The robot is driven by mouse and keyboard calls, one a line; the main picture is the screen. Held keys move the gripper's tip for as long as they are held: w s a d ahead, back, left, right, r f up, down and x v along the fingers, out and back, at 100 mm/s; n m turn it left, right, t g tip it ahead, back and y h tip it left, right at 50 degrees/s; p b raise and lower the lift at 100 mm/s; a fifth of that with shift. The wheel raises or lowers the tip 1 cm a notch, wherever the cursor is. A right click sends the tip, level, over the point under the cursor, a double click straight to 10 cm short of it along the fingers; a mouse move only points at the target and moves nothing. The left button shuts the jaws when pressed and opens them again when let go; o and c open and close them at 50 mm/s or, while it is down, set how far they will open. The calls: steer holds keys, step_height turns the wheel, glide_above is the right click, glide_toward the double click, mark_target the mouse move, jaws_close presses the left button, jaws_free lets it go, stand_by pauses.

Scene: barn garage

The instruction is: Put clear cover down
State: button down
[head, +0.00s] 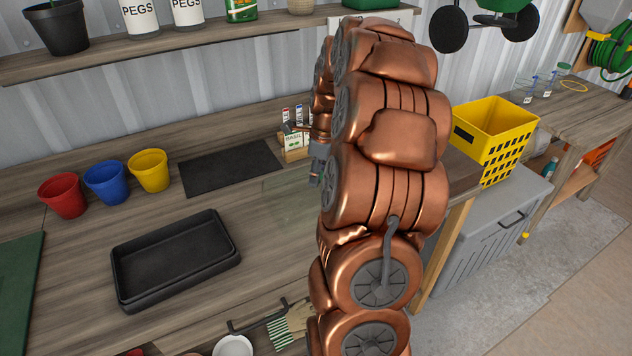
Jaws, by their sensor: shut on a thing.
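My gripper (317,176) shows only in part, at the left edge of my copper-coloured arm, above the workbench. It is shut on the clear cover (290,207), a faint, see-through shape just below and left of it. The cover's edges are hard to make out, and my arm hides its right side. I cannot tell whether the cover touches the bench. A black rectangular tray (118,275) sits on the bench to the left and nearer, apart from the cover. It looks empty.
Red (64,196), blue (106,183) and yellow (149,171) pots stand left. A dark mat (230,168) lies behind the tray. A seed-packet holder (294,150) stands beyond my gripper. A yellow crate (490,140) is right. A shelf (190,38) overhangs the back; bare bench surrounds the tray.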

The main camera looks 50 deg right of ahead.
steer(key=shift+f+p, duration=0.4)
steer(key=shift+f, duration=1.3)
steer(key=shift+f, duration=0.2)
steer(key=c, duration=0.8)
jaws_free()
steer(key=shift+r, duration=0.15)
